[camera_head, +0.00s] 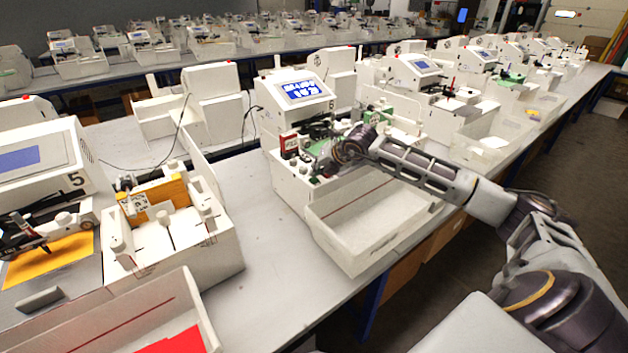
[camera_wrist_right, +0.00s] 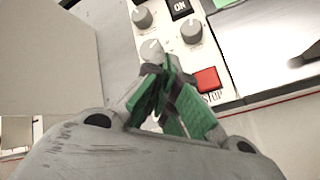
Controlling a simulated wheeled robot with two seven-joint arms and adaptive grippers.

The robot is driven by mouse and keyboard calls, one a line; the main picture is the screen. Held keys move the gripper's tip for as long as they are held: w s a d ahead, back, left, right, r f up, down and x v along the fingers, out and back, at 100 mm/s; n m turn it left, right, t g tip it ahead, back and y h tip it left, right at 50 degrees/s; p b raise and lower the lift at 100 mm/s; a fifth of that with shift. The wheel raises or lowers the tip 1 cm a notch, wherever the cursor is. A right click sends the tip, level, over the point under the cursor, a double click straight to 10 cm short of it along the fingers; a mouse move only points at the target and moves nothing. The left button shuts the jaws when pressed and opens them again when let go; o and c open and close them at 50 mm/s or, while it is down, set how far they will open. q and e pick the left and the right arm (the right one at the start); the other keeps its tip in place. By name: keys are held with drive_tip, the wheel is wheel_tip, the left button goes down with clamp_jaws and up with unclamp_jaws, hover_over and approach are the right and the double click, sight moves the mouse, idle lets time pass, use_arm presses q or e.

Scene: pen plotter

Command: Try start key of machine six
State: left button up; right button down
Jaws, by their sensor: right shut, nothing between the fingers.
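Machine six (camera_head: 290,115), white with a lit blue screen (camera_head: 303,91) and a "6" on its front, stands mid-bench in the head view. My right gripper (camera_head: 328,156) reaches its front control panel from the right. In the right wrist view the gripper (camera_wrist_right: 167,65) is shut and empty, its green-padded fingers meeting over the panel (camera_wrist_right: 218,52). Grey knobs (camera_wrist_right: 191,32) lie just beyond the tips. A black ON switch (camera_wrist_right: 181,7) is at the top, and a red STOP button (camera_wrist_right: 207,78) is right of the fingers. I cannot make out a start key; the fingers cover part of the panel.
An open white tray (camera_head: 372,222) sits in front of machine six, below my right forearm. Machine five (camera_head: 40,155) with an orange sheet (camera_head: 50,260) is at the left. More machines (camera_head: 415,68) continue along the bench to the right. Bare bench (camera_head: 265,225) lies between five and six.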

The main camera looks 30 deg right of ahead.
drive_tip(key=shift+f+b, duration=0.35)
idle(0.8)
drive_tip(key=shift+f, duration=0.2)
idle(0.4)
drive_tip(key=shift+r, duration=0.1)
idle(0.3)
drive_tip(key=shift+r, duration=0.8)
drive_tip(key=shift+r, duration=0.1)
drive_tip(key=shift+r+p, duration=0.3)
drive_tip(key=shift+r, duration=0.65)
drive_tip(key=shift+r+p, duration=0.4)
drive_tip(key=shift+r, duration=1.1)
